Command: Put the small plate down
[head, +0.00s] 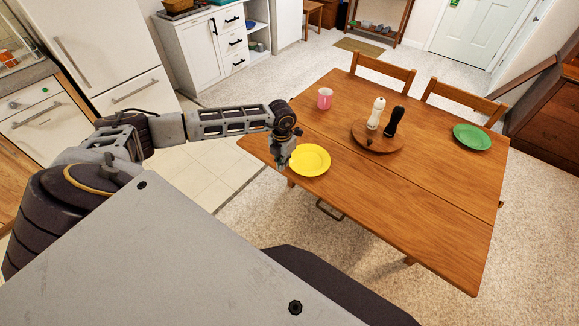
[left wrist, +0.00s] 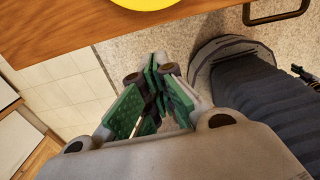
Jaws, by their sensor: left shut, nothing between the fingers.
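A yellow plate (head: 310,160) lies flat on the wooden table (head: 440,230), close to the table's left edge. Its rim also shows at the top of the left wrist view (left wrist: 148,3). A green plate (head: 472,137) lies at the table's far right. My left gripper (head: 281,163) is at the table's edge, just left of the yellow plate. In the left wrist view its green-padded fingers (left wrist: 155,92) are shut with nothing between them, beyond the table edge. My right gripper is not in view.
A pink mug (head: 325,98) stands at the back left of the table. A round wooden tray (head: 377,138) holds a white mill (head: 376,113) and a black mill (head: 394,121). Two chairs stand behind. The table's front right is clear.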

